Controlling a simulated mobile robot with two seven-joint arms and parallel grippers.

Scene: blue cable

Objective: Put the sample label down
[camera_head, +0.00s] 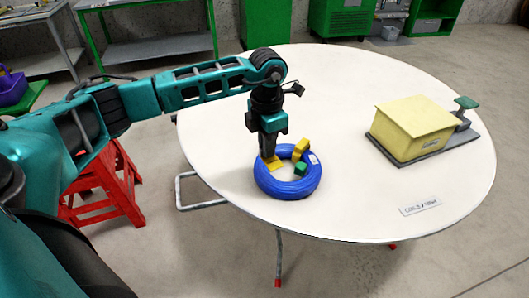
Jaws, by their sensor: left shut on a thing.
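My left gripper (267,155) points down over the left side of a blue cable coil (288,188) on the round white table. It is shut on a small flat yellow piece (274,164), which looks to be the sample label. The piece is at the coil's inner left edge; I cannot tell whether it touches the coil or the table. A yellow block (301,148) is at the coil's back edge, and a green block (300,169) is inside the ring on its right. My right gripper is out of view.
A pale yellow box (412,128) on a dark base stands at the right of the table (350,85). A white printed card (420,204) lies near the front right edge. The table's middle and back are clear. A red stool (105,195) stands left of the table.

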